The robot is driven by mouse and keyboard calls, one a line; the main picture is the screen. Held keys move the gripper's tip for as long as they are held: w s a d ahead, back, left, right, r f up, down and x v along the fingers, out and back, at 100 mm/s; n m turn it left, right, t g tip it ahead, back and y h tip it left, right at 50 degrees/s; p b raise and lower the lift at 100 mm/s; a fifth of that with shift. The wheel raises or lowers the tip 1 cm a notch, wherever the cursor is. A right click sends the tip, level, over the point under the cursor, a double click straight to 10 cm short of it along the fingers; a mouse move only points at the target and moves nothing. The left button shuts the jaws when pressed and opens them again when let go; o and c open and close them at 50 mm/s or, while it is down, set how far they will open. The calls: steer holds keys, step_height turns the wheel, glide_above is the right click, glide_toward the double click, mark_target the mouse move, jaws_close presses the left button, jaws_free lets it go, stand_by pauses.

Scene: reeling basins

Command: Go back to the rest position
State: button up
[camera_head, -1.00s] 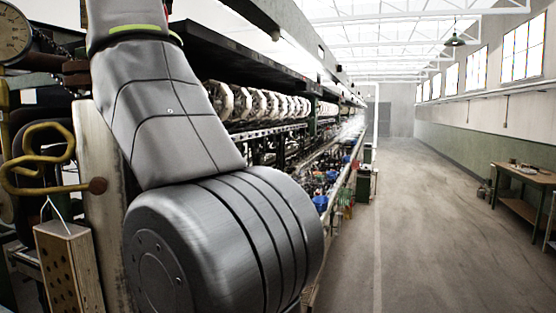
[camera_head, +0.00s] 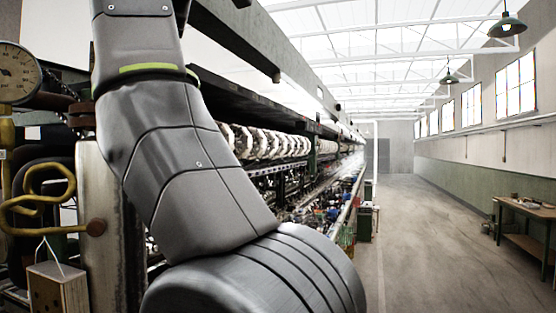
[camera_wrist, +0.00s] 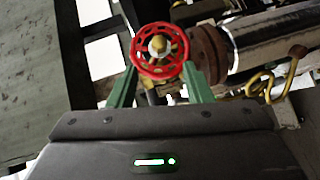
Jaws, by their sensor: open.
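In the wrist view, my gripper (camera_wrist: 158,70) shows two green fingers spread apart, with nothing held between them. A red handwheel (camera_wrist: 137,62) with a brass-coloured hub appears between and beyond the fingertips. I cannot tell its exact distance, and no contact shows. In the head view my grey arm fills the left and centre, and its large round joint is cut by the bottom edge. My gripper is out of that view.
A long reeling machine (camera_head: 272,143) runs along the left. A pressure gauge (camera_head: 18,73), a bent brass pipe (camera_head: 45,205) and a wooden box (camera_head: 58,287) stand close by my arm. The aisle floor (camera_head: 420,230) is open, with a table (camera_head: 525,210) at right.

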steer(key=w+a+f+n+t+y, duration=0.2)
steer(key=w+a+n+t+y, duration=0.2)
steer(key=w+n, duration=0.3)
steer(key=shift+w+a+f+t, duration=0.25)
steer(key=shift+w+t, duration=0.35)
steer(key=shift+w, duration=0.55)
stand_by(0.7)
steer(key=shift+n, duration=0.4)
steer(key=shift+d, duration=0.1)
